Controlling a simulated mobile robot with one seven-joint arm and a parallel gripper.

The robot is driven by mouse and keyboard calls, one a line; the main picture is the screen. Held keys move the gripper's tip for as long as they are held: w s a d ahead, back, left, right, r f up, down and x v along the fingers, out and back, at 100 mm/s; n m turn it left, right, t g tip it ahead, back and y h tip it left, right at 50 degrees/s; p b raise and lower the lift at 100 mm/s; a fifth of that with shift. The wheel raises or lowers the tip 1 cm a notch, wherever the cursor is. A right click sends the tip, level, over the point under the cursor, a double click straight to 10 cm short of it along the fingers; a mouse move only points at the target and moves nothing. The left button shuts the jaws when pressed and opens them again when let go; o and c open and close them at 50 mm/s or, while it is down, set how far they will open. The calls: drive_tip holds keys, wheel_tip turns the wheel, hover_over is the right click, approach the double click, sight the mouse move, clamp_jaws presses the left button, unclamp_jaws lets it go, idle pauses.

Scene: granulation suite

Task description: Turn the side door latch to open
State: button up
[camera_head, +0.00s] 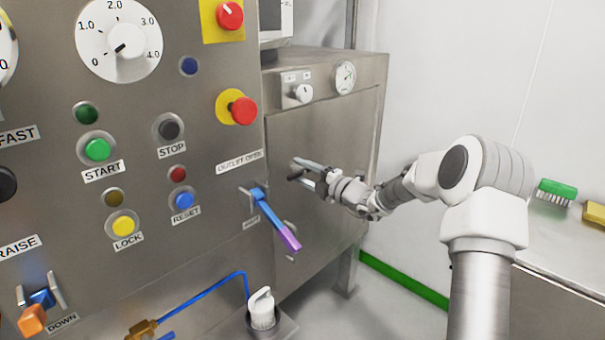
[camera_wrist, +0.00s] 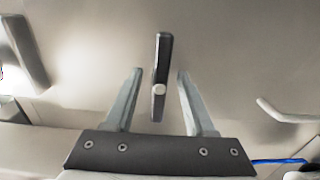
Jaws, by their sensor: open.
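The side door (camera_head: 335,140) is a flat grey metal panel on the side cabinet and looks closed. Its latch (camera_wrist: 159,80) is a narrow dark bar with a pale round spot, standing near upright in the wrist view. My gripper (camera_wrist: 154,75) is open, with one finger on each side of the latch. A gap shows between the latch and each finger, so neither finger appears to touch it. In the head view my gripper (camera_head: 303,171) is at the door's left part, and its fingers largely hide the latch there.
Left of the door, the control panel carries a blue and purple outlet lever (camera_head: 270,215) and a red stop button (camera_head: 243,110). A pale bar handle (camera_wrist: 285,112) sits right of my fingers. A bench (camera_head: 565,245) with brushes (camera_head: 556,193) stands at right.

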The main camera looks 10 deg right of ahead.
drive_tip(key=shift+c, duration=0.3)
clamp_jaws()
drive_tip(key=shift+n, duration=0.4)
drive_tip(key=n, duration=0.3)
drive_tip(key=shift+n+p, duration=0.35)
drive_tip(key=shift+n, duration=0.05)
drive_tip(key=n+b, duration=0.1)
drive_tip(key=n, duration=0.3)
drive_tip(key=shift+f+n, duration=0.1)
drive_tip(key=shift+n, duration=0.2)
drive_tip(key=n+b, duration=0.3)
drive_tip(key=n, duration=0.2)
drive_tip(key=shift+n+b, duration=1.3)
drive_tip(key=shift+n, duration=0.5)
